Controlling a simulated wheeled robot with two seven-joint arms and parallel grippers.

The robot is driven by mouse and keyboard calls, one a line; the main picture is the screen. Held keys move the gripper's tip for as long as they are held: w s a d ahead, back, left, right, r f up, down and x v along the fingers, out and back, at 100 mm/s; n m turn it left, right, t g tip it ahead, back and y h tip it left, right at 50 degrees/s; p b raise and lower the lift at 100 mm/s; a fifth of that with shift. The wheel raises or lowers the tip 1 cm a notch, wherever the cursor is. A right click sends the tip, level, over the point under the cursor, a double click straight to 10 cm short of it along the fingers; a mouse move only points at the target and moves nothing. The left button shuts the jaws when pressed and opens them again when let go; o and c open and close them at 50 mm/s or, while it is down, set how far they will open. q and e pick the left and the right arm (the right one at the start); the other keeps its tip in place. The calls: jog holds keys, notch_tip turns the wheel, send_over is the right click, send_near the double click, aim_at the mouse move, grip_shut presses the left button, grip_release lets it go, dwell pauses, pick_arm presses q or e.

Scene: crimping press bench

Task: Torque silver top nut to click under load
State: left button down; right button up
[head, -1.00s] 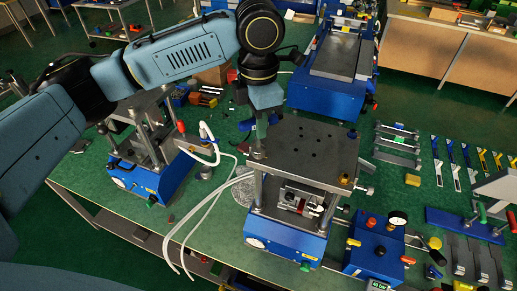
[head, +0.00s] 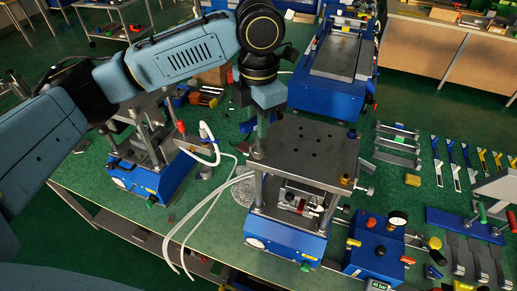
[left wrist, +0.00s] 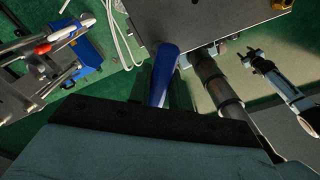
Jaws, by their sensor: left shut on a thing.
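My left gripper (head: 262,122) hangs over the left rear corner of the front press's steel top plate (head: 310,150). It is shut on a blue handle (left wrist: 163,75), which shows between dark fingers in the left wrist view. A blue part also shows by the gripper in the head view. Below the gripper, a grey upright metal part (head: 258,150) stands at that plate corner. The silver top nut cannot be made out; the gripper and this part cover the corner. A brass-coloured fitting (head: 345,179) sits at the plate's front right. My right gripper is out of view.
A second blue press (head: 150,180) stands to the left, with white hoses (head: 195,225) between. A blue gauge box (head: 373,245) is at the front right. Metal bars and coloured hand tools (head: 437,160) lie right. A large blue machine (head: 330,75) stands behind.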

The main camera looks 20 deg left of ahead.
pick_arm(q)
jog(key=shift+r, duration=0.1)
dwell(0.4)
jog(key=shift+r, duration=2.4)
